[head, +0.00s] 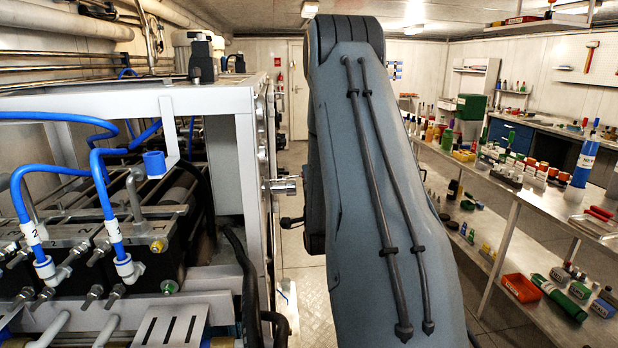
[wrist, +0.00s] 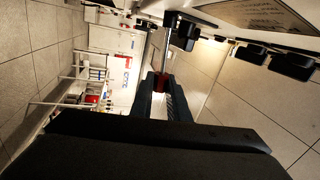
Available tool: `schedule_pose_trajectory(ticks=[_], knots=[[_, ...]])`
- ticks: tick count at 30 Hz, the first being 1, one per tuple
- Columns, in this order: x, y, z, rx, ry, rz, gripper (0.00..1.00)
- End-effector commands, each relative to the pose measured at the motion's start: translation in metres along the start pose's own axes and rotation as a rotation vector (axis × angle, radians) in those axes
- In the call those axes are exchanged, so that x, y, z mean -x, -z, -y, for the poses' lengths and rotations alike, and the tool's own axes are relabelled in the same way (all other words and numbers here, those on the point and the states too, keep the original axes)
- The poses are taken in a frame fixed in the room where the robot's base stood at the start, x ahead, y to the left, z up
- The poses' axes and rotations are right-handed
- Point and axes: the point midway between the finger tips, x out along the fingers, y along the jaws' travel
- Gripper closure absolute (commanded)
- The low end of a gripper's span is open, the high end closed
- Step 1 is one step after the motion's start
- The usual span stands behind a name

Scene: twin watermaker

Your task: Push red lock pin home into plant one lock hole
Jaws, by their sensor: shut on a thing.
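My gripper (wrist: 161,90) shows in the wrist view, its two dark fingers closed on a red piece, which I take as the red lock pin (wrist: 161,81). Only a small red part shows between the fingertips. A thin metal rod lies just beyond the pin, running up toward a pale panel (wrist: 220,25); I cannot tell whether it is part of the pin. The lock hole cannot be made out. In the head view, a white-framed machine (head: 205,103) with blue hoses stands at the left. My arm fills the middle there and my gripper is out of sight.
Black knobs (wrist: 255,55) stick out from the pale panel near my gripper. Metal benches (head: 470,180) loaded with bottles and tools stand at the right in the head view. Tiled floor (wrist: 240,100) is clear.

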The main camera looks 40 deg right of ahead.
Motion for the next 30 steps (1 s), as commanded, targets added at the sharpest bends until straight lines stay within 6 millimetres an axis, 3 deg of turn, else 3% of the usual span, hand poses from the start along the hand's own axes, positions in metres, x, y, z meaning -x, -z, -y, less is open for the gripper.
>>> schedule_pose_trajectory(ticks=[29, 30], knots=[[0.000, -0.022, 0.000, 0.000, 0.000, 0.000, 1.00], [0.000, -0.022, 0.000, 0.000, 0.000, -0.001, 0.80]])
